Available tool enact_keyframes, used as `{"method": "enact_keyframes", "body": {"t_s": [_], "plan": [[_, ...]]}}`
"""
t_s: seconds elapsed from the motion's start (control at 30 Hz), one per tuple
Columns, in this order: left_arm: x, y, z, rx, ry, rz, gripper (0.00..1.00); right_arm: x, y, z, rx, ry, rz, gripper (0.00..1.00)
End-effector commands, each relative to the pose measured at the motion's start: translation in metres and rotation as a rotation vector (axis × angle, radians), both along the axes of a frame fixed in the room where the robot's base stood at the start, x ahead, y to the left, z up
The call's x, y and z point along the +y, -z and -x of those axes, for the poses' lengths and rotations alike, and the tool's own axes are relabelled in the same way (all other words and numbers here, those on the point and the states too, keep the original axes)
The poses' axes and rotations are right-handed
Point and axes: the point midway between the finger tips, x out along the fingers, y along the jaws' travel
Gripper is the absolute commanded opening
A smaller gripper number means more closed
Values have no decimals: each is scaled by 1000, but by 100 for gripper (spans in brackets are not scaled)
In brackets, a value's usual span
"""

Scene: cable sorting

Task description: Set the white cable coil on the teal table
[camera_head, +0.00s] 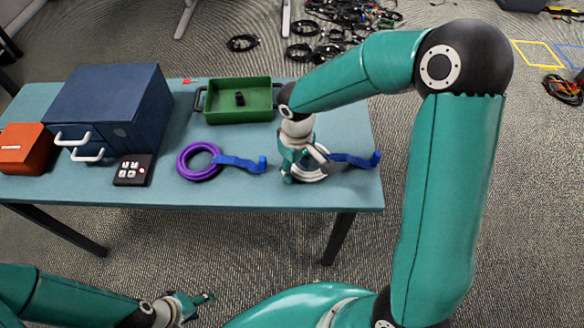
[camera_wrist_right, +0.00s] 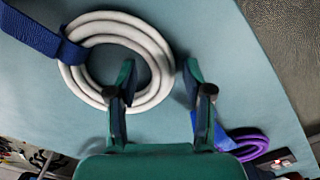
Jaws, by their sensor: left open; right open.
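The white cable coil (camera_wrist_right: 82,72) lies flat on the teal table (camera_head: 230,197), with a blue strap (camera_wrist_right: 30,33) at one side. In the head view the coil (camera_head: 312,178) is partly hidden under my right gripper (camera_head: 305,172). The strap reaches right of it, near the table's right end. My right gripper (camera_wrist_right: 158,75) is open just over the coil. In the wrist view its two fingers appear on either side of one stretch of the ring; I cannot tell whether they touch it. My left gripper (camera_head: 202,302) is open and empty, in front of the table.
A purple coil (camera_head: 187,170) with a blue strap (camera_head: 240,163) lies left of the white one. A green tray (camera_head: 238,112) stands behind them. A blue drawer box (camera_head: 110,100), a small black box (camera_head: 133,170) and an orange box (camera_head: 25,148) occupy the left side.

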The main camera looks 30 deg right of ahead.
Motion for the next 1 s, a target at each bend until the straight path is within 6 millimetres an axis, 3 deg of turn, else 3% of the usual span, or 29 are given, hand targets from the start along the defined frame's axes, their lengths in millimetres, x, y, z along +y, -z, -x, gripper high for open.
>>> {"method": "enact_keyframes", "body": {"t_s": [0.17, 0.63, 0.8, 1.0], "plan": [[0, -3, 0, 0, 0, 0, 55, 0, -16, -1, -5, 1, 0, 51], [0, -13, 0, 0, 0, 0, 55, 1, -103, -1, -5, 1, -1, 51], [0, -14, 0, 0, 0, 0, 55, 1, -118, -1, -2, -1, 1, 51], [0, -14, 0, 0, 0, 0, 55, 1, -120, 0, -1, -1, 0, 51]]}}
